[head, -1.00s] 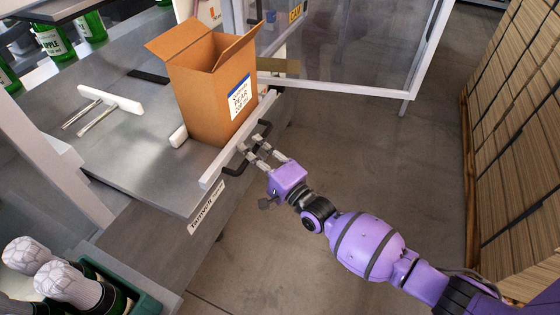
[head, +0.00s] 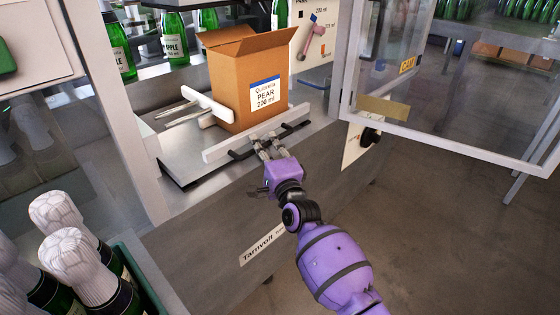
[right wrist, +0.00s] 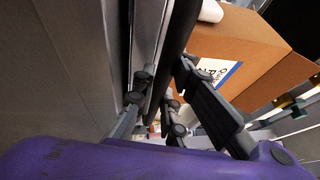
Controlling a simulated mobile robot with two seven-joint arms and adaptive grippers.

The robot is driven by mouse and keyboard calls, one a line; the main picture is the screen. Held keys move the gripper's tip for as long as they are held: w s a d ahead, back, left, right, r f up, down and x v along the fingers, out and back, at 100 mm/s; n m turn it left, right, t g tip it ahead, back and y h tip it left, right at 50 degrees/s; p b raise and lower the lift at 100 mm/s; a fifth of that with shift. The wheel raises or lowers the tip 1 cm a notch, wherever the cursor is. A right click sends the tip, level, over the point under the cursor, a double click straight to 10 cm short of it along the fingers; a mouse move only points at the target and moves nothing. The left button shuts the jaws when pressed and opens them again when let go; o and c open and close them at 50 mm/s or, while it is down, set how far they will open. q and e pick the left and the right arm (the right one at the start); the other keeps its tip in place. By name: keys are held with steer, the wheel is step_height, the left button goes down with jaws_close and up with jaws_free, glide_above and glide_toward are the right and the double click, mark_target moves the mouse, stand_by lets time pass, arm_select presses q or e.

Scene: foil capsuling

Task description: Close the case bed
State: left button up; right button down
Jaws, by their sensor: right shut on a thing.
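The case bed is a grey sliding plate with a white front rail (head: 216,153) and black handles along it. An open brown carton (head: 240,85) labelled PEAR 200 ml stands upright on it, flaps up. My right gripper (head: 266,146) is shut on the black handle (head: 240,154) at the front rail. In the right wrist view, the fingers of my right gripper (right wrist: 158,98) lie around the black handle bar (right wrist: 178,35), and the carton (right wrist: 240,45) shows beyond. A white pusher bar (head: 207,102) with metal rods is close by the carton's left side. My left gripper is not in view.
A clear-panelled door (head: 440,90) in a white frame stands open at the right. Green bottles with white tops (head: 75,240) stand in a green crate at lower left. A white post (head: 110,110) rises left of the bed. The floor at lower right is clear.

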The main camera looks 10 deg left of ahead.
steer(key=shift+w+a+f+b, duration=0.2)
steer(key=shift+w+a+b, duration=0.15)
steer(key=shift+a, duration=0.4)
steer(key=shift+w+a+r, duration=0.1)
steer(key=shift+r, duration=0.15)
steer(key=c, duration=1.8)
jaws_free()
steer(key=shift+f, duration=0.15)
steer(key=shift+s+f, duration=0.15)
steer(key=shift+s, duration=0.05)
steer(key=r+v, duration=0.1)
steer(key=v, duration=0.6)
steer(key=shift+d+f, duration=0.25)
steer(key=shift+d, duration=0.1)
